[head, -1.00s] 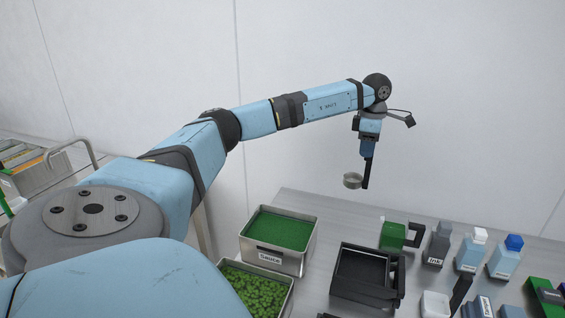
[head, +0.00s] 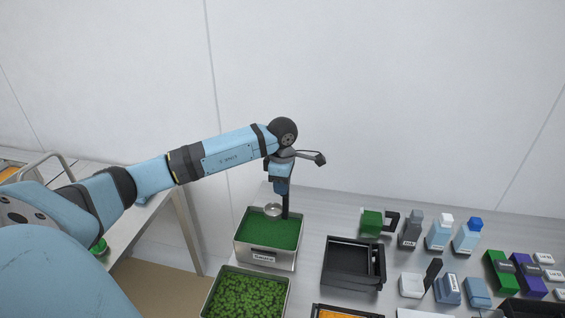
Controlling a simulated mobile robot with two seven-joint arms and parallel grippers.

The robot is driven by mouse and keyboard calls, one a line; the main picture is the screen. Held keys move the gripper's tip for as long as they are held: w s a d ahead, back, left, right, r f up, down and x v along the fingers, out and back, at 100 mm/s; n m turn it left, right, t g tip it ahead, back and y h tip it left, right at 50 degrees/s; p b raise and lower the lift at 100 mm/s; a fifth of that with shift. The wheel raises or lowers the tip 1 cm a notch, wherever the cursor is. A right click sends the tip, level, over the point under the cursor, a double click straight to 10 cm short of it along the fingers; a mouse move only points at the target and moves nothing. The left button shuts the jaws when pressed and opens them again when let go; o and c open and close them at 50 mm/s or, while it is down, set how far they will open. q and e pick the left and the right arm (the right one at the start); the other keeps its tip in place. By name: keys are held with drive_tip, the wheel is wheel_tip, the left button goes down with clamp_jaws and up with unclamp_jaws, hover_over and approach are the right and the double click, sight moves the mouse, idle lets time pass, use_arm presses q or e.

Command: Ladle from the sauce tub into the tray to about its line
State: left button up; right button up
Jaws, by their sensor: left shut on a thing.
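The sauce tub (head: 266,258) is a metal box labelled "Sauce", holding green sauce. My left gripper (head: 284,190) points down over the tub's back right part, shut on the dark handle of the ladle (head: 272,210). The ladle's small round metal cup hangs level with or just above the back of the green surface. Whether it touches the sauce or holds any I cannot tell. A black tray in a black frame, the tray sealer (head: 352,268), stands right of the tub and looks empty. A fill line is not discernible. My right gripper is not in view.
A metal tub of chopped green pieces (head: 247,295) stands in front of the sauce tub. An orange-filled container (head: 345,312) is at the bottom edge. Several bottles, including a blue-capped one (head: 468,236), and a green mug-like thing (head: 371,222) stand on the right.

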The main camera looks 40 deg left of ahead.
use_arm(q)
drive_tip(key=s, duration=0.1)
drive_tip(key=b, duration=0.3)
hover_over(278, 213)
drive_tip(key=s+d, duration=0.1)
drive_tip(key=s, duration=0.1)
drive_tip(key=f, duration=0.5)
drive_tip(key=shift+w+d, duration=0.15)
drive_tip(key=shift+w, duration=0.1)
wheel_tip(278, 213, down, 4)
drive_tip(key=b, duration=0.2)
drive_tip(key=shift+f+b, duration=0.15)
drive_tip(key=shift+b, duration=0.2)
drive_tip(key=shift+f+b, duration=0.45)
drive_tip(key=shift+f, duration=0.45)
